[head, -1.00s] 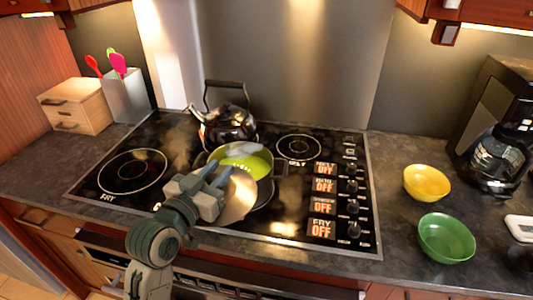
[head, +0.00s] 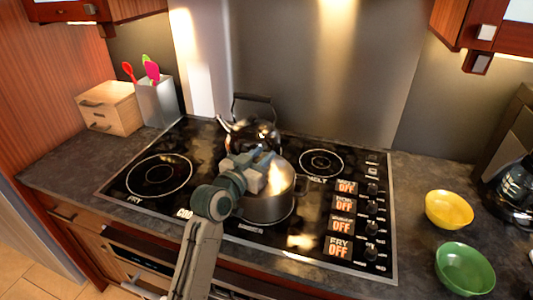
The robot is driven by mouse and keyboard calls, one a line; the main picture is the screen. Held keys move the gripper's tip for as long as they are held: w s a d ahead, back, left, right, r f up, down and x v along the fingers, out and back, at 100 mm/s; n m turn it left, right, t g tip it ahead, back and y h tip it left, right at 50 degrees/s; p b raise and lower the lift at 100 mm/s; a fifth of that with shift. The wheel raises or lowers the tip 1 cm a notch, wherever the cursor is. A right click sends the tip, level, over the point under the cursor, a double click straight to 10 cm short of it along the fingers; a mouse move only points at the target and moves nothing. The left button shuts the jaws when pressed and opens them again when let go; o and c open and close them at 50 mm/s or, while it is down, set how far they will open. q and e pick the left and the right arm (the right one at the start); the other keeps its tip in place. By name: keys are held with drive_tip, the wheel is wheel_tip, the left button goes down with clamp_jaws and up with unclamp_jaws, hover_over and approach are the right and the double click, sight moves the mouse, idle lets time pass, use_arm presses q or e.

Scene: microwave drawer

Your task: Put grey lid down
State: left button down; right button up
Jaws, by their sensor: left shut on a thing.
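I cannot tell whether the lid rests fully on the rim. My right gripper is not in view.
A dark kettle (head: 252,135) stands just behind the pot. Stove knobs and OFF displays (head: 343,222) lie to the right. A yellow bowl (head: 449,209) and a green bowl (head: 464,268) sit on the right counter. The right rear burner (head: 321,162) is empty.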

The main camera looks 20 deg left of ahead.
use_arm(q)
drive_tip(key=x, duration=0.2)
drive_tip(key=shift+w+a, duration=0.2)
drive_tip(key=shift+w, duration=0.25)
drive_tip(key=shift+w+p, duration=0.5)
drive_tip(key=shift+w, duration=0.05)
wheel_tip(320, 180, down, 3)
drive_tip(key=shift+w+r+p, duration=0.15)
drive_tip(key=shift+r+p, duration=0.05)
drive_tip(key=shift+p, duration=0.4)
drive_tip(key=shift+f, duration=0.3)
